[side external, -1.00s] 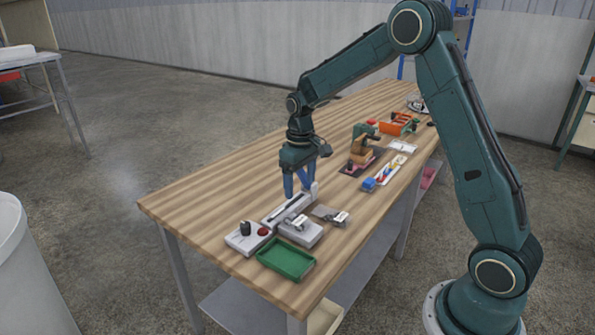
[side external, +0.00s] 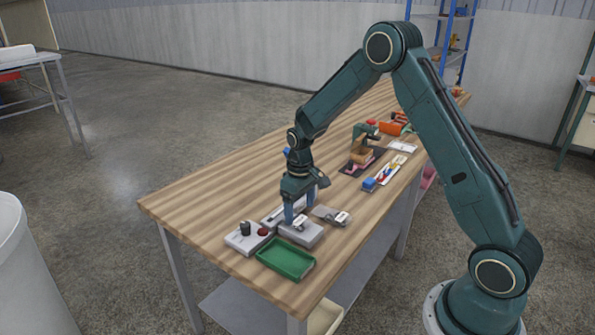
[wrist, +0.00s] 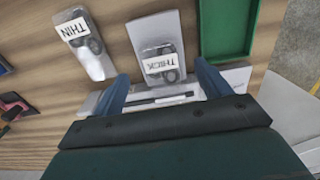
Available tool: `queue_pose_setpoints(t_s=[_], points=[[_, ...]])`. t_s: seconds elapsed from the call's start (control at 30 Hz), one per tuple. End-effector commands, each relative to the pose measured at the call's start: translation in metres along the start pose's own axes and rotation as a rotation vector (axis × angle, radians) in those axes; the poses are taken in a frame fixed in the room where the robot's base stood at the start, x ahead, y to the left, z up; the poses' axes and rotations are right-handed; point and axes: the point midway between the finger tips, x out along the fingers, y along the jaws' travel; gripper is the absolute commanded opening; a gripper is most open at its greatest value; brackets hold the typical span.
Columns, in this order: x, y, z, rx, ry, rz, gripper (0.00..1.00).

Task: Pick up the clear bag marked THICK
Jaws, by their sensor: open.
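The clear bag marked THICK (wrist: 161,63) lies on a light grey block in the wrist view, its label upside down and dark hoses inside. In the side view the bag (side external: 300,222) sits on the block near the front of the bench, partly behind my gripper. My gripper (side external: 304,213) points down just above and beside the bag, open and empty. In the wrist view its two blue fingers (wrist: 161,90) stand apart, one to each side below the bag's label. I cannot tell whether they touch anything.
A clear bag marked THIN (wrist: 78,37) lies beside the block; it also shows in the side view (side external: 332,215). Other tools lie further back. Bare wood is left of my arm.

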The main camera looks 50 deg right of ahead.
Motion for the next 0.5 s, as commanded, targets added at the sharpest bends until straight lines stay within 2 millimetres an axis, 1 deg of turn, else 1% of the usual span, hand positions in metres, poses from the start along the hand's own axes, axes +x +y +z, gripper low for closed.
queue_pose_setpoints(t_s=[0.1,0.23,0.37,0.5], points=[[0.015,-0.001,0.000,0.000,-0.004,-0.001,0.76],[0.029,-0.001,0.000,0.000,-0.003,-0.001,0.76],[0.037,-0.001,0.000,0.000,-0.001,0.000,0.76],[0.038,-0.001,0.000,0.000,-0.001,0.000,0.76]])
